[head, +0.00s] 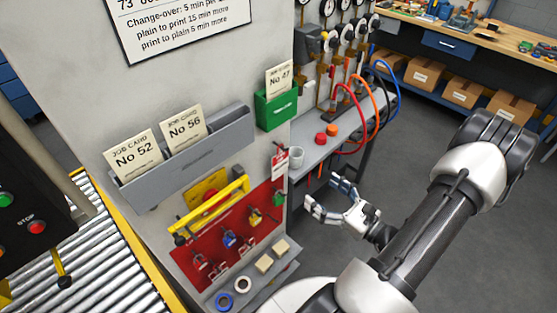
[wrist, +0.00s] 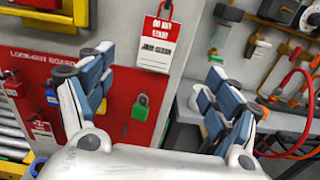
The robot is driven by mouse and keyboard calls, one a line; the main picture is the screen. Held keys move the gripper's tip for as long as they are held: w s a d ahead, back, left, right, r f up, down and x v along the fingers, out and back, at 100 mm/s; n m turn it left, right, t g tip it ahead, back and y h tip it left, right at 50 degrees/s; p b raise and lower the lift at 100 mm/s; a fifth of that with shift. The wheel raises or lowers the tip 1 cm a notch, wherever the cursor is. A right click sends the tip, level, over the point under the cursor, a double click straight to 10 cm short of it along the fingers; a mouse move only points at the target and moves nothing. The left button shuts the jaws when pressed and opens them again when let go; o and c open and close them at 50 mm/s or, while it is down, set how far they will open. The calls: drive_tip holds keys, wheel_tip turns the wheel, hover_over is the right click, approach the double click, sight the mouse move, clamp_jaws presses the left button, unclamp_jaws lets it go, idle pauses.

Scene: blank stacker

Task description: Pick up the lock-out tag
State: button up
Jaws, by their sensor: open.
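The lock-out tag (wrist: 157,45) is a red and white card reading "DO NOT START". It hangs upright on the side of the grey cabinet, above a green padlock (wrist: 139,104). In the head view the tag (head: 280,161) hangs at the cabinet's edge, below the green card holder. My gripper (head: 325,197) is open and empty, to the right of the tag and apart from it. In the wrist view my gripper's fingers (wrist: 157,72) stand to either side, with the tag between and beyond them. Nothing hides the tag's face.
The red lockout board (head: 236,232) carries several padlocks and tags below a yellow bar. A small shelf (head: 222,304) holds tape rolls and blocks. To the right, a grey bench (head: 313,150) bears a cup, red caps and coloured hoses. Open floor lies right of the bench.

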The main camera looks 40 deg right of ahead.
drive_tip(key=b, duration=0.2)
approach(281, 160)
drive_tip(key=w, duration=0.4)
drive_tip(key=shift+w+a+f, duration=0.25)
drive_tip(key=shift+w+f, duration=0.1)
drive_tip(key=shift+w+a+r+b, duration=0.1)
drive_tip(key=shift+w+r+b, duration=0.15)
drive_tip(key=shift+w, duration=1.15)
drive_tip(key=shift+w+a+r+b, duration=0.1)
drive_tip(key=shift+w+r, duration=0.15)
drive_tip(key=shift+w, duration=1.2)
drive_tip(key=shift+c, duration=0.3)
drive_tip(key=c, duration=1.1)
